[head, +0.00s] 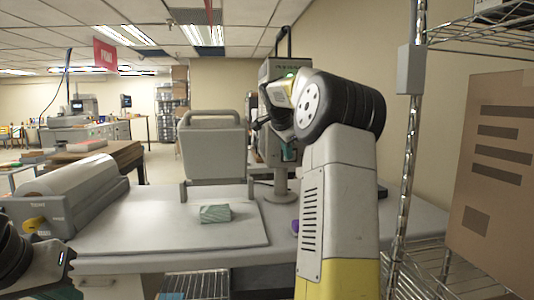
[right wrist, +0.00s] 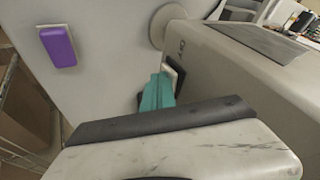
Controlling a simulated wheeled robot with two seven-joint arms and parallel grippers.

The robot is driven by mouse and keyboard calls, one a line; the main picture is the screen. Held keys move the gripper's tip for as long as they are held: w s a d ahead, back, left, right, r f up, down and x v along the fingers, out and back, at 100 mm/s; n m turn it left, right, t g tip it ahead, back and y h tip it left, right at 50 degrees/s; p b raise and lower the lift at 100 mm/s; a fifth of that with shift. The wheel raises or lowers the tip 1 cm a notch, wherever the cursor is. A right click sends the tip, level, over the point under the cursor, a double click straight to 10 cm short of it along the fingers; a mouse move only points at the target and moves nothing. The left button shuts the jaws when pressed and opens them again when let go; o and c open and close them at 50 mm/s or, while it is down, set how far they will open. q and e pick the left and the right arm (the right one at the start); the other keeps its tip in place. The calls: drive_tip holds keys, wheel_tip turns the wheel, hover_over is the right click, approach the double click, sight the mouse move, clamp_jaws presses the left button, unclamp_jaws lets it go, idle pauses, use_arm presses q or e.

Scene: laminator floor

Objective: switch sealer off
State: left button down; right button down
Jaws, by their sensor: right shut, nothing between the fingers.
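The sealer (head: 280,70) is the upright grey machine on a post at the back right of the table, partly hidden behind my right arm. In the right wrist view its grey housing (right wrist: 250,75) fills the right side, with a small dark switch (right wrist: 177,75) in a pale surround on its face. My right gripper (head: 290,153) is shut and empty in front of the machine. In the right wrist view its teal fingertips (right wrist: 158,88) are right beside the switch and overlap it; I cannot tell whether they touch. The switch's position is unclear.
A grey machine with a handle (head: 212,150) stands left of the sealer. A laminator with a roll (head: 75,190) is at left. A greenish block (head: 215,213) lies on the table (head: 150,225). A purple object (right wrist: 57,46) is near the sealer. A wire shelf post (head: 408,150) stands at right.

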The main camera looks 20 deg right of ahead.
drive_tip(key=shift+w+a+m+g+h, duration=0.1)
drive_tip(key=shift+w+m+g+h, duration=0.3)
drive_tip(key=shift+m, duration=0.3)
drive_tip(key=shift+s+d, duration=0.35)
drive_tip(key=shift+d, duration=0.4)
